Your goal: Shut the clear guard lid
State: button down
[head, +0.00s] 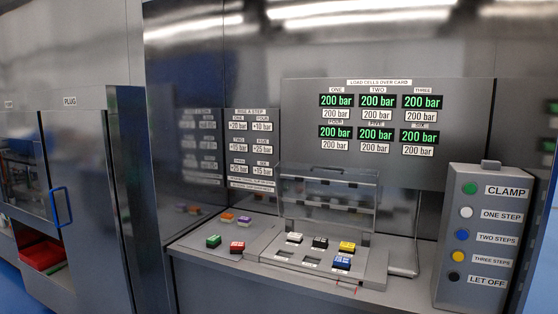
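The clear guard lid (328,210) stands raised, nearly upright, at the back of the grey tray (376,277) on the bench. It is see-through, with a small dark handle (327,170) at its top edge. In front of it, the tray holds a white block (294,238), a black block (320,242), a yellow block (347,247) and a blue block (342,263). Some slots in the tray's front row look empty. My gripper is not in view.
Green (213,241), red (237,247), purple (227,217) and orange (244,220) blocks sit left of the tray. A button box (482,240) labelled CLAMP to LET OFF stands at right. The wall panel (458,122) shows 200 bar readings. A cabinet with a blue handle (62,206) is at left.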

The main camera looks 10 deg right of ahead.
aim_at(278, 176)
jog(key=u, duration=0.05)
jog(key=i, duration=0.95)
jog(key=z, duration=0.1)
